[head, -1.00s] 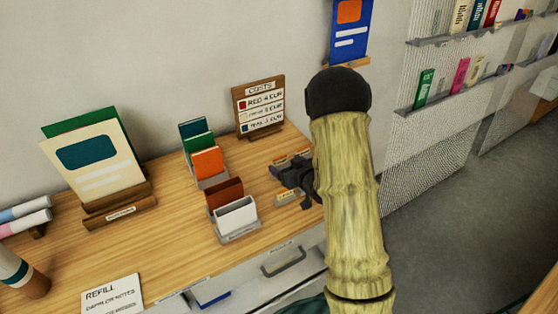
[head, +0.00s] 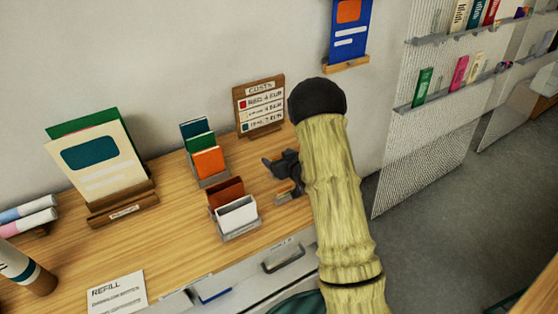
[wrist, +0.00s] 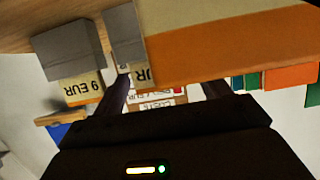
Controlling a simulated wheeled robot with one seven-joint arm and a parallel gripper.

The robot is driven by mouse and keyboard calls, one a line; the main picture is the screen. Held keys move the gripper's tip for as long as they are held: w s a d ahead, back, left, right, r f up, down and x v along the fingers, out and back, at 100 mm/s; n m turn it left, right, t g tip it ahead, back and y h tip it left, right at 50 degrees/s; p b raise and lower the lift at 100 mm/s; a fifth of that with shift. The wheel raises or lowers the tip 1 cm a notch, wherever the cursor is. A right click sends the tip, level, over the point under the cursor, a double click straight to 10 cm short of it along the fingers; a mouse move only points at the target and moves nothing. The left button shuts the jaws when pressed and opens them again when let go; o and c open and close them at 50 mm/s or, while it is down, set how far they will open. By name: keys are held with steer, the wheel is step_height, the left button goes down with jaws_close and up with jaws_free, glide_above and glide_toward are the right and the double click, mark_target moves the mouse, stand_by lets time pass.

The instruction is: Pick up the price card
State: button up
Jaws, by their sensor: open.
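Small price cards stand near the right end of the wooden table. One cream card with an orange edge (head: 285,187) shows beside my gripper (head: 283,168) in the head view; my arm hides others. In the wrist view, upside down, a large cream and orange card (wrist: 235,42) is closest and reaches across the space before the fingers. Behind it are a card reading "9 EUR" (wrist: 80,88) and a partly covered one ending "UR" (wrist: 140,76), both in grey holders. My gripper (wrist: 167,82) is open; I cannot tell if the near card is between its fingers.
A grey rack with a brown and a white card (head: 236,217) stands just left of my gripper. Another rack with orange, green and blue cards (head: 208,162) is behind it. A wooden "COSTS" board (head: 260,106) stands at the back.

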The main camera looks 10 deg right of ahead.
stand_by(0.4)
steer(key=c, duration=1)
steer(key=shift+r, duration=0.15)
step_height(320, 180, up, 10)
steer(key=shift+f+b, duration=0.1)
steer(key=shift+b, duration=0.75)
